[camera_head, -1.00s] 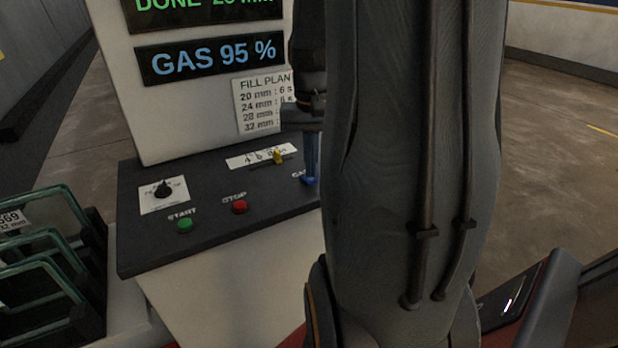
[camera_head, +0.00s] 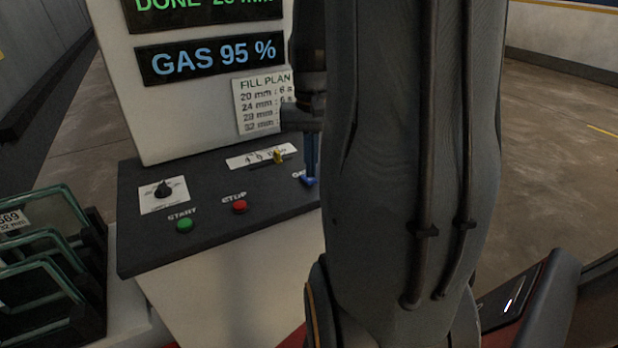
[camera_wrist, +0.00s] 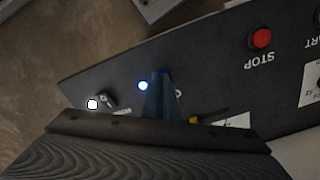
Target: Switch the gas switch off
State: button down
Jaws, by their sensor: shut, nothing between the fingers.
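The dark control panel (camera_head: 220,215) carries a lit blue button (camera_head: 308,181) at its right end, beside a "GAS" label partly hidden by my arm. It also shows in the wrist view as a glowing blue spot (camera_wrist: 143,86). My gripper (camera_head: 312,165) points down at this end of the panel, its narrow blue fingers shut and empty. In the wrist view the fingertips (camera_wrist: 160,76) appear just right of the blue light and cover part of the label. I cannot tell whether they touch the panel.
A red STOP button (camera_head: 239,207), a green START button (camera_head: 184,225), a black dial (camera_head: 163,191) and a yellow slider (camera_head: 278,157) share the panel. The wrist view shows a small dark knob (camera_wrist: 107,99) beside a white light (camera_wrist: 92,104). A glass rack (camera_head: 45,275) stands left.

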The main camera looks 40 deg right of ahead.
aim_at(312, 180)
jog(key=shift+f+b, duration=0.3)
jog(key=shift+f, duration=0.4)
dwell(0.6)
notch_tip(312, 180, up, 7)
jog(key=p, duration=0.6)
jog(key=shift+p, duration=0.35)
dwell(0.5)
